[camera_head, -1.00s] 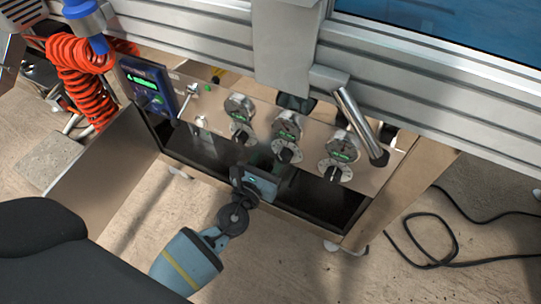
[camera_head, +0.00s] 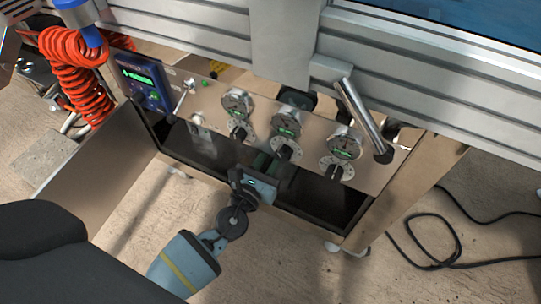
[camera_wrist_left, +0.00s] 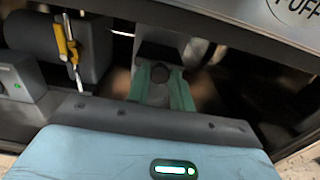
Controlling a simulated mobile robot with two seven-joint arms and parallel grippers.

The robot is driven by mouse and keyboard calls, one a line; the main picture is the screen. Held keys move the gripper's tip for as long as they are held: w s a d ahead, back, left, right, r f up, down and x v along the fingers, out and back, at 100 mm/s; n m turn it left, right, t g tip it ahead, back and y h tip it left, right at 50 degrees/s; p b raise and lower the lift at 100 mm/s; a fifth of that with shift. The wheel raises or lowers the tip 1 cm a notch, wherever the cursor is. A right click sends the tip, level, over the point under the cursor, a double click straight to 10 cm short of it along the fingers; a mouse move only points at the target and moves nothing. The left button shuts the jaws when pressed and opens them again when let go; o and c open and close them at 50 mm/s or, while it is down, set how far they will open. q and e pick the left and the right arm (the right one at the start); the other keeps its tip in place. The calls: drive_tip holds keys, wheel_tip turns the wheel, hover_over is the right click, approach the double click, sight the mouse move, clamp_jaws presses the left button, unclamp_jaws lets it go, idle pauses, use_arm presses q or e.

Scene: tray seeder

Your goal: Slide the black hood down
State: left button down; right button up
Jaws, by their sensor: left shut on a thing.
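My left gripper (camera_head: 272,168) reaches into the dark open space under the slanted metal control panel (camera_head: 215,118). In the left wrist view its green fingers (camera_wrist_left: 161,88) are shut on a small dark round knob (camera_wrist_left: 160,73). A grey block (camera_wrist_left: 165,45) sits just behind the knob. I cannot clearly make out the black hood's outline; whether the knob belongs to it is hard to tell. My right gripper is not in view.
Several round dials, one being the middle dial (camera_head: 287,122), line the panel. A blue display (camera_head: 140,80) is at its left end and a metal tube (camera_head: 362,118) at its right. Orange coiled hose (camera_head: 75,70) hangs left. A black cable (camera_head: 440,240) lies on the floor.

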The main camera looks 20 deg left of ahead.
use_arm(q)
wheel_tip(320, 180, down, 6)
drive_tip(key=b, duration=0.4)
drive_tip(key=shift+s+f, duration=0.1)
drive_tip(key=shift+f, duration=0.05)
drive_tip(key=c, duration=1.2)
unclamp_jaws()
drive_tip(key=shift+c, duration=0.2)
